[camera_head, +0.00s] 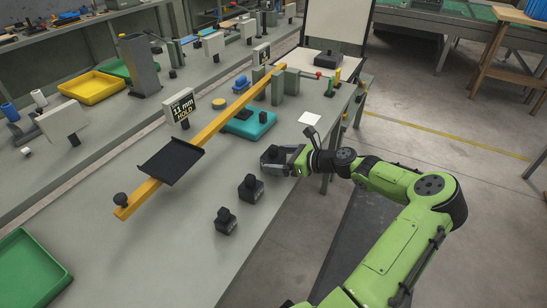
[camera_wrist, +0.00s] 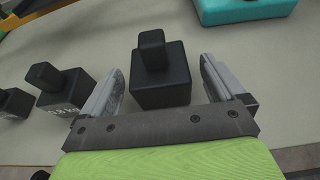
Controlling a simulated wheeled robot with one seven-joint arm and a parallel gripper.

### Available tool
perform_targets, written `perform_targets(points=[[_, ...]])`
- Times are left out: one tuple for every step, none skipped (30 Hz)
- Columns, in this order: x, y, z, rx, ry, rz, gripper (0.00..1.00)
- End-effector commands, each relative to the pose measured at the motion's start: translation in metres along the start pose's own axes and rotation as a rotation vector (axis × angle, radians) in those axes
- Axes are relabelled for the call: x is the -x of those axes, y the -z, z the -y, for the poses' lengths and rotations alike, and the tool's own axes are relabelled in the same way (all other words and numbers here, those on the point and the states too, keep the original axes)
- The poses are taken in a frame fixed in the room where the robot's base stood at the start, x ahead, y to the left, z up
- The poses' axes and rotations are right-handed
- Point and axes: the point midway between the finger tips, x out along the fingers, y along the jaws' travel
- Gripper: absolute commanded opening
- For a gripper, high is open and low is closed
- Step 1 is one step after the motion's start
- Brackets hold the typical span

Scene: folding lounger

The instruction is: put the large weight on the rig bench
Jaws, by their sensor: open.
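Three black block weights with knobs stand in a row on the grey bench (camera_head: 185,250). The farthest weight (camera_head: 272,155) looks the largest and stands upright. My gripper (camera_head: 288,160) is open at it, low over the bench's right edge. In the wrist view this weight (camera_wrist: 160,88) is between my open fingers (camera_wrist: 162,76), with a visible gap to the right finger; contact with the left finger is unclear. The middle weight (camera_head: 251,188) and nearest weight (camera_head: 226,221) stand apart from it; the middle one (camera_wrist: 58,88) is close beside my left finger.
A yellow beam (camera_head: 215,125) with a black tray (camera_head: 171,160) crosses the bench left of the weights. A teal box (camera_head: 249,124) and a white card (camera_head: 310,118) lie beyond. A green tray (camera_head: 32,270) is at near left. Bare bench surface lies around the nearest weight.

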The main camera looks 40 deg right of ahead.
Motion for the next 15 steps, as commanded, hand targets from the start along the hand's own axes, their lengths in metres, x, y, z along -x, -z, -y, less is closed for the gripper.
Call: perform_targets(points=[[0.017, -0.004, 0.001, -0.001, 0.005, -0.001, 0.96], [0.025, -0.005, 0.001, -0.002, 0.006, -0.001, 0.96], [0.037, -0.005, 0.001, -0.002, 0.005, -0.001, 0.96], [0.045, -0.005, 0.001, -0.002, 0.006, -0.001, 0.96], [0.053, -0.005, 0.001, -0.002, 0.005, -0.001, 0.96], [0.063, -0.005, 0.001, -0.001, 0.004, -0.001, 0.96], [0.070, -0.005, 0.001, -0.001, 0.004, 0.000, 0.96], [0.075, -0.005, 0.000, 0.000, 0.003, 0.001, 0.96], [0.083, -0.004, 0.001, -0.001, 0.003, 0.000, 0.96], [0.087, -0.004, 0.000, -0.001, 0.002, 0.000, 0.96], [0.090, -0.003, 0.000, -0.001, 0.001, 0.000, 0.96], [0.094, -0.003, 0.000, 0.000, 0.002, 0.000, 0.96], [0.096, -0.003, 0.000, 0.000, 0.001, 0.001, 0.96], [0.097, -0.002, 0.000, 0.000, 0.000, 0.001, 0.96], [0.098, -0.002, 0.000, 0.000, -0.001, 0.001, 0.96]])
